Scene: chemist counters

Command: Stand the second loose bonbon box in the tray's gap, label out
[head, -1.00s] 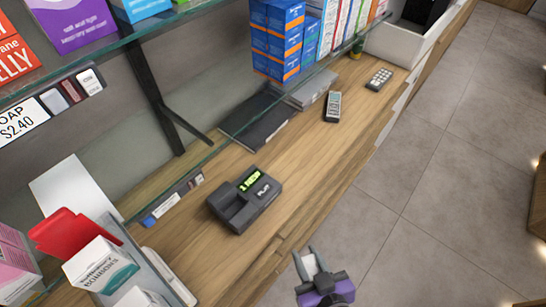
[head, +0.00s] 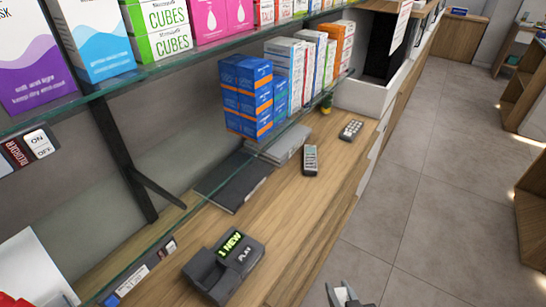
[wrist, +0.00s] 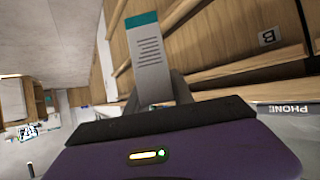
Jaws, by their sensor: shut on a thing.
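In the wrist view a pale box with a teal end and lines of small print, seemingly a bonbon box (wrist: 150,60), stands out from between the fingers of my gripper (wrist: 158,92). The gripper is shut on it, and the printed side faces the camera. In the head view my gripper (head: 342,293) shows only at the bottom edge, over the floor in front of the counter; the box cannot be made out clearly there. The tray and its gap are not clearly in view now.
The wooden counter (head: 285,205) holds a dark device with a green display (head: 224,266), a handset (head: 310,160) and a keypad (head: 351,130). A glass shelf (head: 190,50) with boxes overhangs it. The grey floor (head: 440,170) is free.

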